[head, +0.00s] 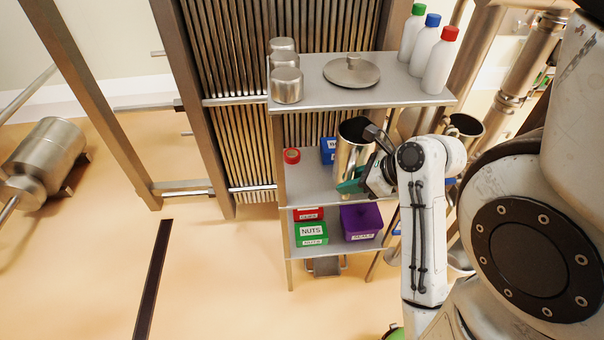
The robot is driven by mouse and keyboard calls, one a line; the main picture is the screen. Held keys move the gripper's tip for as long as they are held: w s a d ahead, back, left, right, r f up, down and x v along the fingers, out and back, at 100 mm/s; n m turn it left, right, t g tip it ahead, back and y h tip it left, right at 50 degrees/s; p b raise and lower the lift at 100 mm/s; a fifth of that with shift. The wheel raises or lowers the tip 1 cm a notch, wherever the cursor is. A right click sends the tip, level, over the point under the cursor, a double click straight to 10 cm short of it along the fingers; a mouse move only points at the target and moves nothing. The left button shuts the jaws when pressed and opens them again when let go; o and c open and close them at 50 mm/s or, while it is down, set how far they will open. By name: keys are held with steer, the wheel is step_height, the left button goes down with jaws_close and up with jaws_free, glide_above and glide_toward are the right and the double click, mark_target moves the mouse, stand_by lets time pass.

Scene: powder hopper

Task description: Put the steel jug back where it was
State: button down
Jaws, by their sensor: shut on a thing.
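The steel jug (346,161) is a shiny open-topped cylinder in front of the shelf rack's middle level. My gripper (367,176) is at its right side and shut on it. The jug looks upright, with its dark open mouth facing up. The jaws' contact with the jug is partly hidden by the wrist. I cannot tell whether the jug's base touches the middle shelf (311,188) or hangs in front of it.
The top shelf (400,90) holds steel canisters (287,84), a round lid (351,70) and capped white bottles (440,62). A red tape roll (292,156) and a blue box (328,150) sit left of the jug. Below are a green NUTS bin (311,233) and a purple bin (361,222).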

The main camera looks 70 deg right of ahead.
steer(key=d+x, duration=0.4)
steer(key=x, duration=1.4)
steer(key=shift+s+d+f, duration=0.15)
steer(key=c, duration=0.9)
jaws_free()
